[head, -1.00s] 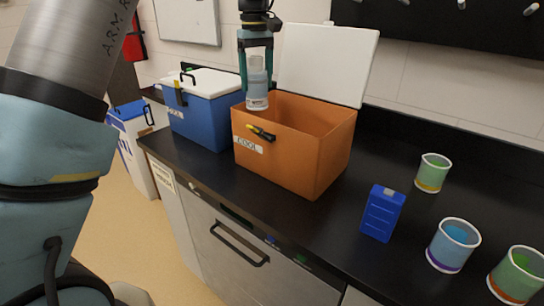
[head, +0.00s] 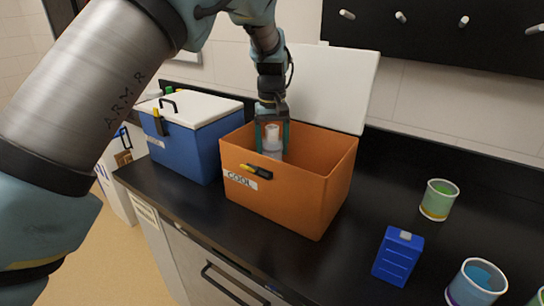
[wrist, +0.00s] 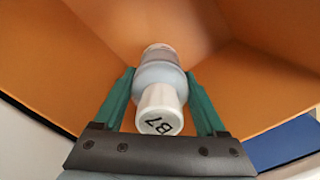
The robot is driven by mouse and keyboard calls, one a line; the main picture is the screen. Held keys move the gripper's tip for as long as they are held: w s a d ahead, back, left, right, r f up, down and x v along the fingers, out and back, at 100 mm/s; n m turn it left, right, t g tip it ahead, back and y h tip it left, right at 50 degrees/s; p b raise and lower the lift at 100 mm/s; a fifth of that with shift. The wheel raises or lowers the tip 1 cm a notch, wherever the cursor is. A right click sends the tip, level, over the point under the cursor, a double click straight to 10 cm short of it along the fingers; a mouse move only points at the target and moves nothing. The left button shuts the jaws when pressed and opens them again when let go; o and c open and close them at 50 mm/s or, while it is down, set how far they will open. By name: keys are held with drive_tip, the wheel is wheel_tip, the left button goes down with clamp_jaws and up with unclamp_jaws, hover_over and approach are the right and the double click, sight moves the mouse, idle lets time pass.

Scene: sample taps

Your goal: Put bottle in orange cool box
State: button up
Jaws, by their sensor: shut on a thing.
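The bottle (head: 272,146) is pale grey-blue with a white cap. In the wrist view the bottle (wrist: 160,80) sits between the two green fingers, its cap marked "B7" toward the camera. My gripper (head: 272,138) is shut on it and points down inside the open orange cool box (head: 275,195). The bottle's lower part is hidden behind the box's front wall in the head view. In the wrist view the orange walls (wrist: 240,85) surround it. I cannot tell whether the bottle touches the box floor. The box's white lid (head: 330,85) stands open at the back.
A blue cool box (head: 195,145) with a closed white lid stands just left of the orange one. A blue container (head: 397,257) and several coloured cups, one a green cup (head: 438,200), stand to the right on the black counter (head: 345,255).

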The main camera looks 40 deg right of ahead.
sight(272, 127)
drive_tip(key=shift+f+p, duration=0.5)
drive_tip(key=shift+f, duration=1.25)
drive_tip(key=shift+f, duration=0.1)
drive_tip(key=o, duration=1.6)
drive_tip(key=shift+c, duration=0.2)
wheel_tip(272, 127, up, 12)
drive_tip(key=b, duration=0.3)
